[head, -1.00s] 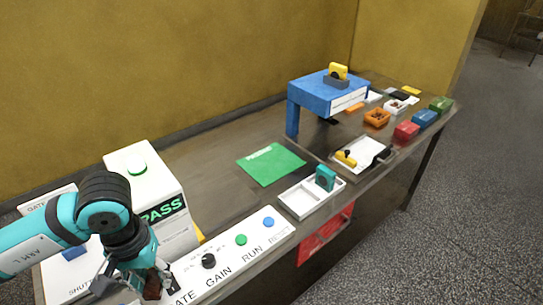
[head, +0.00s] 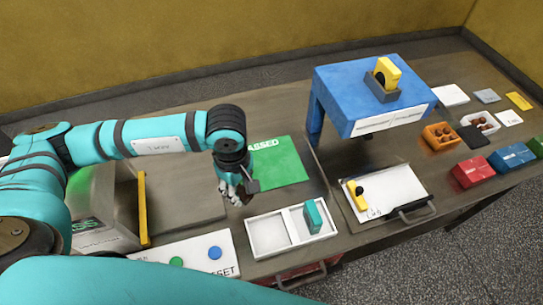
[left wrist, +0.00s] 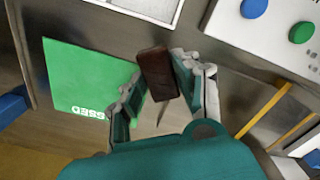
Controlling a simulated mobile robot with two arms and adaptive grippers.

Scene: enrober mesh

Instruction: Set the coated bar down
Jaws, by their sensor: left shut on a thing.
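The coated bar (left wrist: 157,72) is a dark brown block. In the left wrist view it sits between the fingertips of my left gripper (left wrist: 158,88), which is shut on it. In the head view my left gripper (head: 237,190) points down beside the near left edge of the green mat (head: 283,168), which reads PASSED. The bar (head: 252,186) shows there only as a small dark end. It looks held above the table; its height is hard to tell. The mat also shows in the left wrist view (left wrist: 80,75), left of the bar, bare. My right gripper is not in view.
A white two-part tray (head: 268,258) with a teal block (head: 313,215) stands in front of the mat. A blue stand (head: 355,85) with a yellow piece rises to the right.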

